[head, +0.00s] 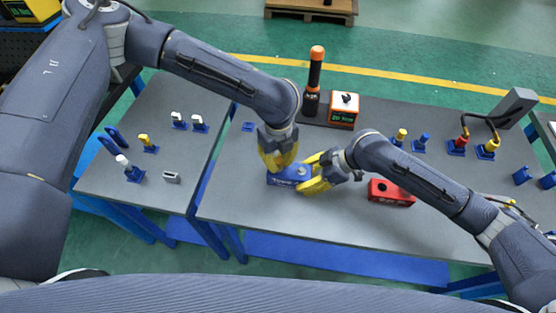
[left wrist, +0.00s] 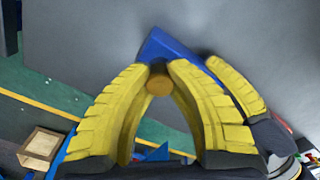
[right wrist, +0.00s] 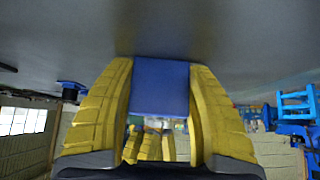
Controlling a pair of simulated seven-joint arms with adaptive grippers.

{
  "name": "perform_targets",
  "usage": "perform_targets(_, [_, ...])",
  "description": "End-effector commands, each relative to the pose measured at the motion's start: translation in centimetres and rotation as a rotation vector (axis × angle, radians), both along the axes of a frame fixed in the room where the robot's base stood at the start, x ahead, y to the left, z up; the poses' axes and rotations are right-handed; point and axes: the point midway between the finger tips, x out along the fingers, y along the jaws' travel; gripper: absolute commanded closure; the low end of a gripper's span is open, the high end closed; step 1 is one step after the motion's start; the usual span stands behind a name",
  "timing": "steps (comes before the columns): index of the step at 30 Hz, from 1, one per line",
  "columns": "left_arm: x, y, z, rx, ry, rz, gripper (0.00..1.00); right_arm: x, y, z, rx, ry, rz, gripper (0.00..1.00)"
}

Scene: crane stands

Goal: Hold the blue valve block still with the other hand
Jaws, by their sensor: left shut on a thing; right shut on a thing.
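The blue valve block (head: 288,177) lies on the grey table in front of me; it also shows in the left wrist view (left wrist: 174,47) and the right wrist view (right wrist: 160,88). My right gripper (head: 318,177) is shut on the block, one yellow finger on each side in the right wrist view. My left gripper (head: 277,160) points down over the block. In the left wrist view its fingertips close on a yellow-brown round part (left wrist: 159,79) at the block. The fingers hide much of the block's top in the head view.
A red block (head: 390,192) lies right of the grippers. A black-and-orange cylinder (head: 313,82) and an orange-and-white box (head: 344,110) stand behind. Several small fittings on blue bases stand at the right and on the left table (head: 140,195). The table's front is clear.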

Motion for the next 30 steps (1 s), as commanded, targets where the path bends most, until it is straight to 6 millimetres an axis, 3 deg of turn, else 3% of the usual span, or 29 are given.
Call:
perform_targets(8, [-0.03,-0.03,-0.02,-0.002,0.001,-0.139,1.0,0.0,0.01,-0.01,0.0,0.0,0.0,0.89])
perform_targets(9, [-0.02,-0.02,-0.02,-0.001,0.001,-0.156,0.81,0.0,0.01,-0.01,0.0,0.0,0.0,0.89])
perform_targets(15, [0.0,-0.01,-0.01,0.0,0.0,-0.151,0.58,0.0,0.01,-0.01,0.0,0.0,0.0,0.89])
perform_targets(30, [0.04,-0.01,0.4,0.0,-0.001,-0.15,0.58,0.0,0.01,-0.01,0.0,0.0,0.0,0.89])
